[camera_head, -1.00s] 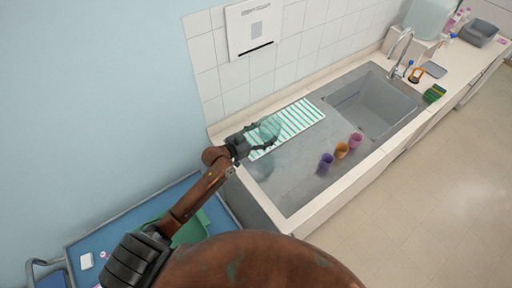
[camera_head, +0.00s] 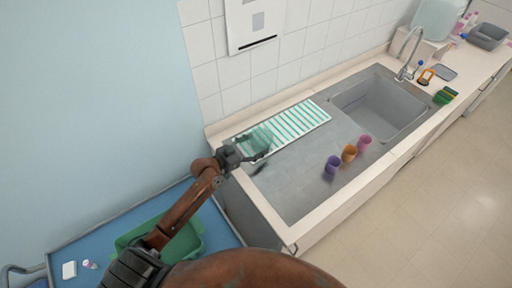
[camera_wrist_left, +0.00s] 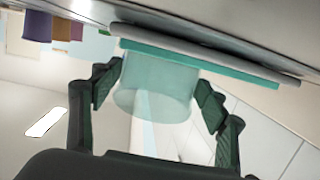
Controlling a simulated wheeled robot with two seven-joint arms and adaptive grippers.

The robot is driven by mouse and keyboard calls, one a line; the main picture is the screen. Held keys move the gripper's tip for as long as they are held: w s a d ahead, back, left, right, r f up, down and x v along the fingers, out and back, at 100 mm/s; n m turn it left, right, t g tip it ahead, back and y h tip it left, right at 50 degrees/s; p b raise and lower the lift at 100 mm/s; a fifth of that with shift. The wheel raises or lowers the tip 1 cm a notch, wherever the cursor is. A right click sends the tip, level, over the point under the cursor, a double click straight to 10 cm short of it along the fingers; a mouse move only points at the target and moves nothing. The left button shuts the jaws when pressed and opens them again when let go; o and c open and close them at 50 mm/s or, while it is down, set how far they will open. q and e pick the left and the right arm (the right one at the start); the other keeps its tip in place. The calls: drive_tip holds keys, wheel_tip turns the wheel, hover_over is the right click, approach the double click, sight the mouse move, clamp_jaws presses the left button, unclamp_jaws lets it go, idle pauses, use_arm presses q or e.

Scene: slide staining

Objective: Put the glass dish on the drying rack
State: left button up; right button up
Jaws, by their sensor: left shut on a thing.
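The glass dish (camera_head: 260,138) is a clear, teal-tinted round vessel. My left gripper (camera_head: 245,148) is shut on it at the near left end of the drying rack (camera_head: 300,118), a white board with green stripes lying on the steel counter. In the left wrist view the dish (camera_wrist_left: 155,85) sits between the two fingers (camera_wrist_left: 152,98), with its edge close to the rack's teal and grey edge (camera_wrist_left: 210,62). I cannot tell whether dish and rack touch. My right gripper is not in view.
Purple (camera_head: 332,165), orange (camera_head: 348,153) and pink (camera_head: 364,143) cups stand on the steel counter (camera_head: 295,185) right of the rack. The sink basin (camera_head: 378,108) lies beyond. A green tray (camera_head: 190,240) is on a blue cart (camera_head: 85,245) at lower left. A tiled wall stands behind the rack.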

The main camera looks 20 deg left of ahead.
use_arm(q)
drive_tip(key=shift+r, duration=0.2)
drive_tip(key=shift+f, duration=0.1)
drive_tip(key=shift+f, duration=0.15)
drive_tip(key=o, duration=1.4)
drive_tip(key=shift+s+a+r, duration=0.1)
drive_tip(key=shift+s+r, duration=0.05)
drive_tip(key=shift+r, duration=0.05)
drive_tip(key=v, duration=1.1)
drive_tip(key=shift+s+a, duration=0.1)
drive_tip(key=shift+s, duration=0.2)
